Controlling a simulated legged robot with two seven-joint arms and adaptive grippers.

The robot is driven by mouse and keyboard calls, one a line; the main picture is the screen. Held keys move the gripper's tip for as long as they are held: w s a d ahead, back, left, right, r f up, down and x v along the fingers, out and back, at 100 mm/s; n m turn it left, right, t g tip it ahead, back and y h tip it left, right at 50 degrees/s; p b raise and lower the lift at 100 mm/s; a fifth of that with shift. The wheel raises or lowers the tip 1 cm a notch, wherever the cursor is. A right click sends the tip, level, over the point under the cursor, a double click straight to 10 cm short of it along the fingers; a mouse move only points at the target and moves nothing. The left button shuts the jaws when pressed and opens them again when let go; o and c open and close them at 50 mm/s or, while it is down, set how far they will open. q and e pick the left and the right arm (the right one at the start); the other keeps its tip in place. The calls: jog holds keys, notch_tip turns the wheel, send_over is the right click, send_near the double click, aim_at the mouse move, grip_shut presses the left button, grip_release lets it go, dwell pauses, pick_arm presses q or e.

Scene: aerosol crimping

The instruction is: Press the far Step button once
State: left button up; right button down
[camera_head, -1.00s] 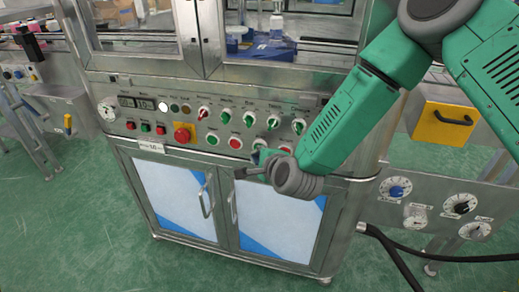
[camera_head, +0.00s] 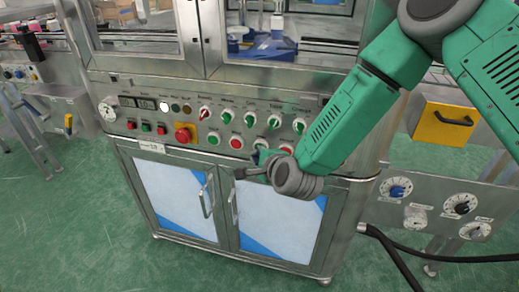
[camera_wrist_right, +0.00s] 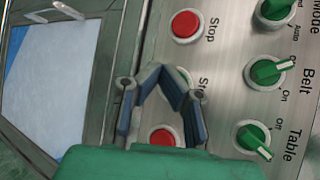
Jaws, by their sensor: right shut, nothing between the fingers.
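The control panel (camera_head: 165,95) is on the steel cabinet front, with a lower row of round buttons. In the right wrist view, a red Stop button (camera_wrist_right: 187,25) is at the top and another red button (camera_wrist_right: 165,137) shows between my fingers. Between these two, a label starting "St" (camera_wrist_right: 205,82) stands beside a button whose cap is hidden behind my fingertips; I cannot read the whole word. My right gripper (camera_wrist_right: 164,72) is shut and empty, its tips over that spot. Contact cannot be told. In the head view the right gripper (camera_head: 258,165) is at the panel's lower edge. My left gripper is out of view.
Green knobs labelled Belt (camera_wrist_right: 266,71) and Table (camera_wrist_right: 253,138) are close to my fingers. A red emergency stop (camera_head: 182,135) on yellow is further left. Cabinet doors with handles (camera_head: 207,200) are below.

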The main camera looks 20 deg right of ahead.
jog(key=shift+w+d+r, duration=0.1)
jog(key=shift+w+d, duration=0.1)
jog(key=shift+w, duration=0.1)
jog(key=shift+w+d, duration=0.25)
jog(key=shift+w, duration=0.1)
dwell(0.8)
jog(key=shift+s+a, duration=0.45)
jog(key=shift+s, duration=0.25)
jog(key=s+a, duration=0.2)
jog(key=s, duration=0.2)
jog(key=shift+s+a+p, duration=0.1)
jog(key=shift+a+p, duration=0.25)
jog(key=shift+a, duration=0.05)
dwell(0.9)
